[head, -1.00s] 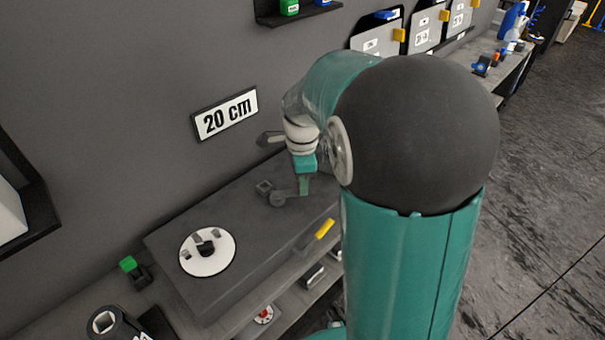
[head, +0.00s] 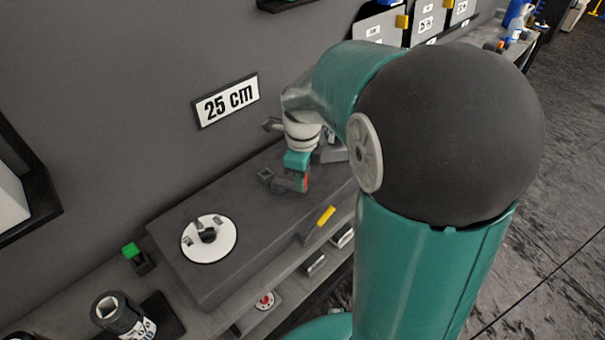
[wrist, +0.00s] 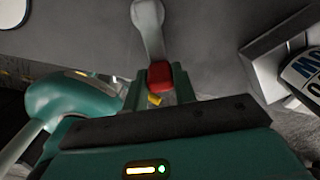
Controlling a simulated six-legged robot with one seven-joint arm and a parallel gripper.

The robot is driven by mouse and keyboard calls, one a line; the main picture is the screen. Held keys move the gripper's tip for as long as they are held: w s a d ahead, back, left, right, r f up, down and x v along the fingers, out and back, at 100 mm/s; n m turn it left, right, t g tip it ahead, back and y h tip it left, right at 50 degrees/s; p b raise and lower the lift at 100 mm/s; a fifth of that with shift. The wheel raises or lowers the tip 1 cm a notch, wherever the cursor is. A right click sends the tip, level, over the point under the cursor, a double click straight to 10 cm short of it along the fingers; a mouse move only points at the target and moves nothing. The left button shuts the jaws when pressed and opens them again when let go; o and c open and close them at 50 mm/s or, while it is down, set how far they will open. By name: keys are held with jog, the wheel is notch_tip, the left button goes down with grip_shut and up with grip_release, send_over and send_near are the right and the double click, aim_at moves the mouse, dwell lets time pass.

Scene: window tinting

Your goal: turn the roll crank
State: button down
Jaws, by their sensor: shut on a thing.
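The roll crank has a grey arm (wrist: 148,28) and a red knob (wrist: 160,75) in the wrist view. My gripper (wrist: 160,88) is shut on the red knob, with one green finger on each side of it. The rest of the crank there is largely hidden by my gripper. A wall sign (head: 226,101) above the block reads "25 cm".
A white disc (head: 222,252) with a dark hub lies on the left end of the dark block (head: 265,230). A yellow-handled tool (head: 325,215) is at its front edge. A black roll (head: 108,305) and a green-topped item (head: 131,250) stand at left.

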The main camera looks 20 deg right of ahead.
jog(key=c, duration=1.1)
grip_release()
jog(key=shift+r, duration=0.1)
notch_tip(320, 180, up, 14)
jog(key=shift+f, duration=0.15)
dwell(0.6)
